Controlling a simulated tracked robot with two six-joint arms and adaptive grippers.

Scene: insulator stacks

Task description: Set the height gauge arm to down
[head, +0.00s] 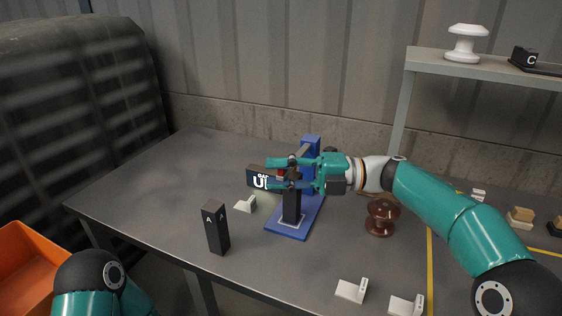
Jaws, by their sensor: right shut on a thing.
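The height gauge stands near the middle of the table, with a blue base (288,229), a blue column (311,143) and a black post (291,208). Its arm (302,153) runs from the top of the column toward my right gripper and is partly hidden by it. My right gripper (275,174) comes in from the right and is shut on the gauge arm's end, where a small red part shows between the fingers. A dark plate with white lettering (260,180) shows beside the fingertips, partly covered. Only part of my left arm shows at bottom left; its gripper is outside the picture.
A black block marked A (216,228) stands in front left of the gauge. A brown insulator (381,217) stands to its right, under my right arm. Small white holders (351,290) lie near the front edge. A grey shelf (480,66) rises at the back right. The table's left side is clear.

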